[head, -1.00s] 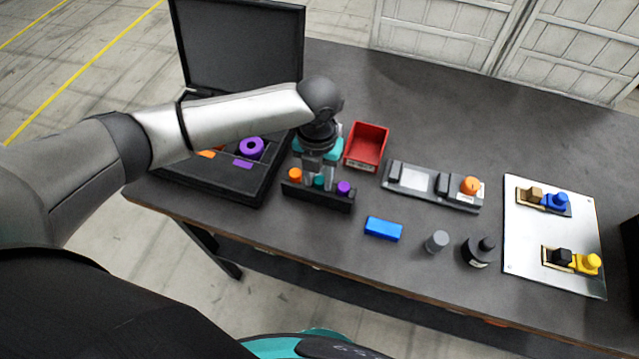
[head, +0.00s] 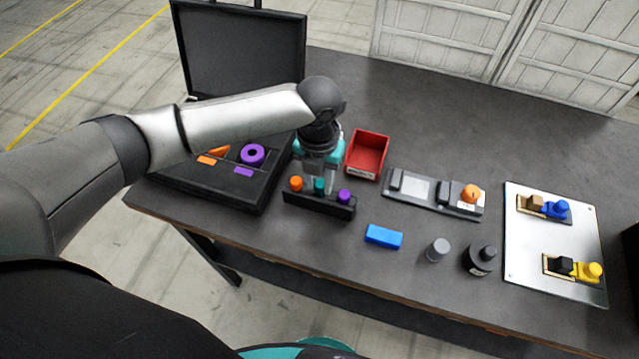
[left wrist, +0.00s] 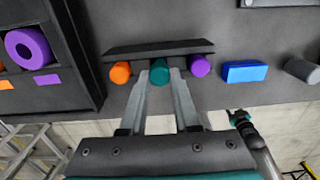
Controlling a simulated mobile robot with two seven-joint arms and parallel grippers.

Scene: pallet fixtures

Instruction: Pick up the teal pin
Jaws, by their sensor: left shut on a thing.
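The teal pin (head: 319,186) is in the middle of a black rack (head: 318,205), between an orange pin (head: 296,184) and a purple pin (head: 344,197). My left gripper (head: 322,178) points down at the rack and is shut on the teal pin. In the left wrist view, the teal pin (left wrist: 160,73) shows between the two grey fingertips (left wrist: 162,76). I cannot tell whether its lower end is still seated in the rack. A dark arm part with teal shows small in the left wrist view, perhaps my right gripper (left wrist: 240,118).
An open black case (head: 225,185) stands left of the rack. A red bin (head: 367,156) is behind it. A blue block (head: 384,236), a grey cylinder (head: 438,250), a dark round part (head: 480,259), a grey fixture (head: 425,195) and a metal plate (head: 525,250) lie to the right.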

